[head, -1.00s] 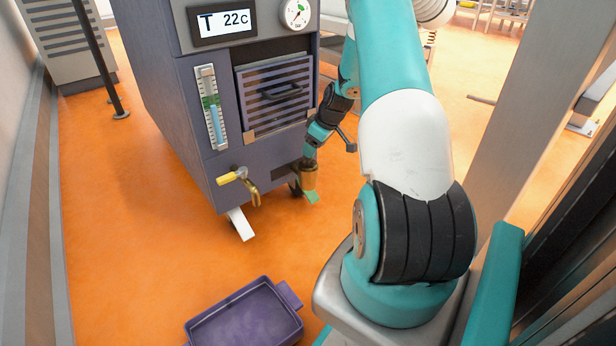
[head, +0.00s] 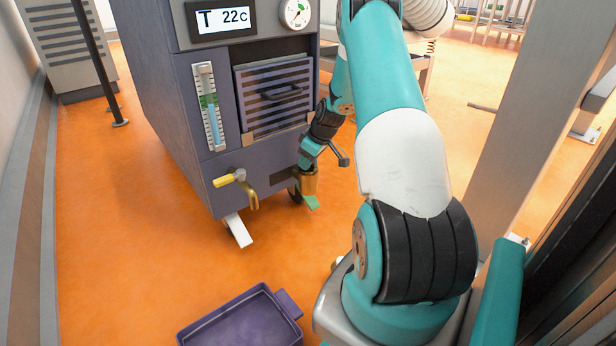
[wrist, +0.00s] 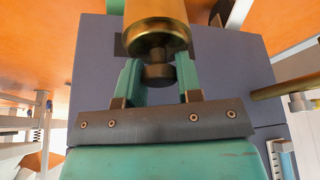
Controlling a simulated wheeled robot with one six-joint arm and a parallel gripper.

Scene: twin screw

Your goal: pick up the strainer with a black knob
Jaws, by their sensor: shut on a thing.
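The strainer is a brass cylinder (head: 309,183) beside the lower right front of the grey machine (head: 232,160). In the wrist view the strainer (wrist: 157,25) fills the top middle, its rim toward me. Its dark knob (wrist: 158,74) sits between the two green fingers of my gripper (wrist: 158,82). My gripper (head: 307,166) is shut on the knob, with the cylinder hanging roughly upright below it in the head view. The far end of the strainer is cut off in the wrist view.
A brass tap with a yellow handle (head: 228,180) juts from the machine's front, left of the strainer. A green pedal (head: 311,202) shows just under the strainer. A purple tray (head: 245,322) lies on the orange floor in front. Open floor lies left of it.

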